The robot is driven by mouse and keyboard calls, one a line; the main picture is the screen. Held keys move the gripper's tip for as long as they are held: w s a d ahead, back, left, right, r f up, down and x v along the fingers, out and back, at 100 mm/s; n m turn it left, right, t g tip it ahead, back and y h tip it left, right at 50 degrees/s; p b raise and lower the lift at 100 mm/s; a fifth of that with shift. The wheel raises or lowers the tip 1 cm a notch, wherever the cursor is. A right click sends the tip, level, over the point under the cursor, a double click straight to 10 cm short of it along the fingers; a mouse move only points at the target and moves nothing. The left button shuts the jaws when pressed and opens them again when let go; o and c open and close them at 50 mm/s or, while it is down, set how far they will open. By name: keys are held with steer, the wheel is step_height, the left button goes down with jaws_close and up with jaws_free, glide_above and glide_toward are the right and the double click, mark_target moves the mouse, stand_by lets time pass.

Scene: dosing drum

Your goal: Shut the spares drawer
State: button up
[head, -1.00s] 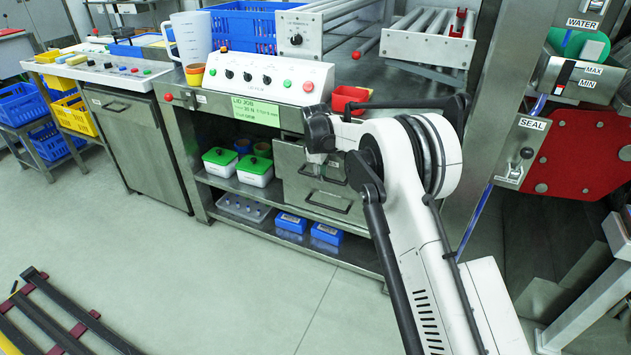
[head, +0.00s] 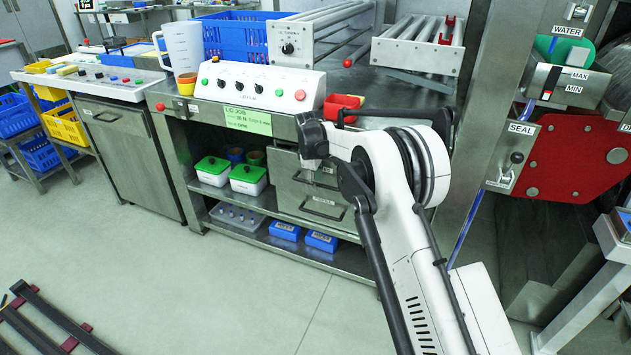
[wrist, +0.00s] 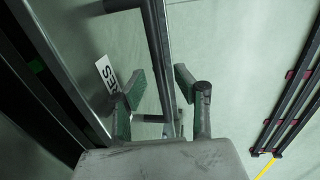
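The drawer unit (head: 290,190) under the bench has grey metal fronts with bar handles in the head view. My arm covers part of it, and how far a drawer stands out is hard to tell there. In the wrist view a white label (wrist: 107,74), partly readable as the start of "SPARES", shows beside my left finger. A grey handle bar (wrist: 158,45) runs lengthwise between the fingers. My gripper (wrist: 160,84) is open, its green-padded fingers on either side of the bar with gaps. Whether a finger touches the bar is unclear. The fingertips are hidden in the head view.
A control panel (head: 258,88) and a red bin (head: 341,106) are on the bench above. Dark rails (head: 45,325) lie on the otherwise clear floor.

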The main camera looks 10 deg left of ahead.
mark_target(287, 155)
step_height(287, 155, up, 12)
steer(key=s, duration=0.2)
steer(key=shift+s+a+f, duration=0.15)
steer(key=shift+a, duration=0.1)
steer(key=shift+c, duration=0.5)
